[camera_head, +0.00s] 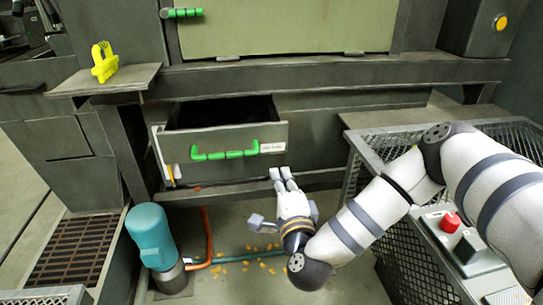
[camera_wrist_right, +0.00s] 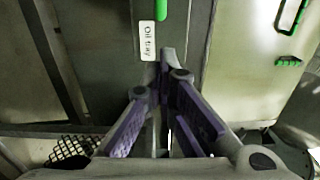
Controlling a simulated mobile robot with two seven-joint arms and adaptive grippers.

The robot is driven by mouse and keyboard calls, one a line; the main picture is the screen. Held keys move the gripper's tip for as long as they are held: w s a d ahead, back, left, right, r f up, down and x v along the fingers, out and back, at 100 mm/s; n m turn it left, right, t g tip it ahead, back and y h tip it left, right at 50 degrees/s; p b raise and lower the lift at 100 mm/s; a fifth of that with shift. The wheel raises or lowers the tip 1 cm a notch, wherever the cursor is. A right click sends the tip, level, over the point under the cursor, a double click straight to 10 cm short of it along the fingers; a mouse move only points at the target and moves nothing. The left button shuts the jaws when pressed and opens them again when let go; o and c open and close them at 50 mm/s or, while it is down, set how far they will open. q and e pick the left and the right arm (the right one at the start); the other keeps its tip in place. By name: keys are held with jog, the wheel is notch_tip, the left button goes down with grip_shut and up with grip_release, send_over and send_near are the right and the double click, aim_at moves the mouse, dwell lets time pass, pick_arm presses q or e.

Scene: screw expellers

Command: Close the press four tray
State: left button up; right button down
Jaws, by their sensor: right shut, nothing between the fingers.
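The press tray (camera_head: 230,135) is a dark grey drawer that stands partly open, with its dark inside showing above the front. Its front bears a green bar handle (camera_head: 225,154) and a white label at the right end. The label reads "Oil tray" in the right wrist view (camera_wrist_right: 148,40). My right gripper (camera_head: 282,174) is shut and empty, just below the front's lower right corner in the head picture. In the right wrist view its fingertips (camera_wrist_right: 168,58) lie beside the label; I cannot tell whether they touch the front. My left gripper is out of view.
A mesh-sided stand (camera_head: 362,165) with a red button (camera_head: 450,222) is at the right, near my right arm. A teal motor (camera_head: 150,237) with pipes stands at the lower left. A yellow clamp-like object (camera_head: 104,62) sits on a ledge. Orange bits lie on the floor.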

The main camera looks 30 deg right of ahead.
aim_at(269, 141)
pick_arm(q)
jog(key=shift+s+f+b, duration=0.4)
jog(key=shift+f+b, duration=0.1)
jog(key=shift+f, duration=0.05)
pick_arm(e)
jog(key=x, duration=1.3)
jog(key=shift+a+f, duration=0.1)
jog(key=shift+f, duration=0.05)
